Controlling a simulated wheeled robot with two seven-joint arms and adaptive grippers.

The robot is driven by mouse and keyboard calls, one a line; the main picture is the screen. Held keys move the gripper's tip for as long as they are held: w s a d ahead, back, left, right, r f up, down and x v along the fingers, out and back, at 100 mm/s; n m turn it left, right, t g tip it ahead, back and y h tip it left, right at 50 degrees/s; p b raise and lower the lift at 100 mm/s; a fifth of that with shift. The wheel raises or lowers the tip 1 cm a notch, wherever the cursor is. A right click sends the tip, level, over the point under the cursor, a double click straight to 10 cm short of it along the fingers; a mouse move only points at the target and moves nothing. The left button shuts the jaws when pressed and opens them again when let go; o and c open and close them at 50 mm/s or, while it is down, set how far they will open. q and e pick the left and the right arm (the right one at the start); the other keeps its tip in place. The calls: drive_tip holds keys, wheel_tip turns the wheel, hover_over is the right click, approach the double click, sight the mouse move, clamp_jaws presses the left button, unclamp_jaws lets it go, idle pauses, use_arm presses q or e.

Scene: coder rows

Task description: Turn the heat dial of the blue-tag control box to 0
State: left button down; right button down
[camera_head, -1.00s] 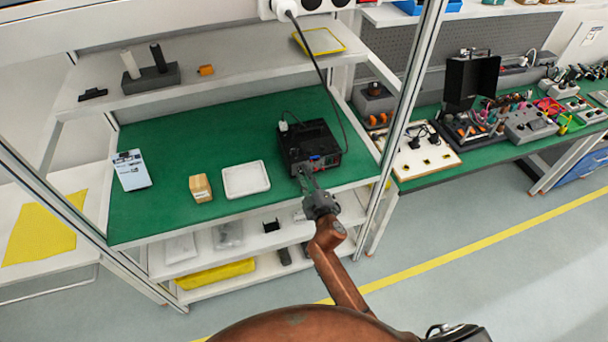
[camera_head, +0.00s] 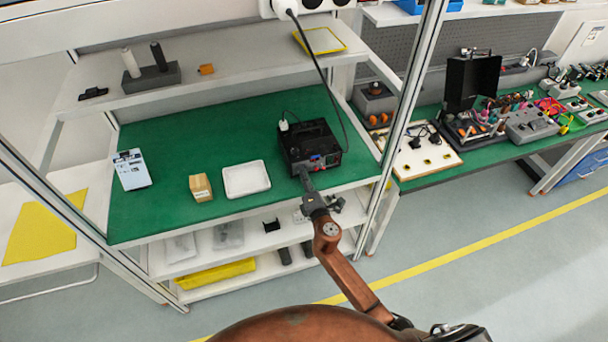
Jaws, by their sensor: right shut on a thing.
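The control box (camera_head: 308,138) is a black box on the green bench top, near its right front corner. A small blue patch and a red patch show on its front face. My right gripper (camera_head: 304,174) is at the lower left of that front face, with its fingers shut on a small part there, seemingly the dial. The fingers hide the dial, so its setting cannot be read. My left gripper is not in view.
A white tray (camera_head: 246,194), a small wooden block (camera_head: 200,187) and a blue-and-white card stand (camera_head: 131,169) are left of the box on the green bench top (camera_head: 190,135). A black cable hangs down behind the box. A frame post (camera_head: 404,110) stands to its right.

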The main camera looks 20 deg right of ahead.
drive_tip(key=n, duration=0.4)
drive_tip(key=shift+f+n, duration=0.1)
drive_tip(key=shift+n, duration=0.3)
drive_tip(key=shift+p, duration=0.3)
drive_tip(key=c, duration=1.7)
unclamp_jaws()
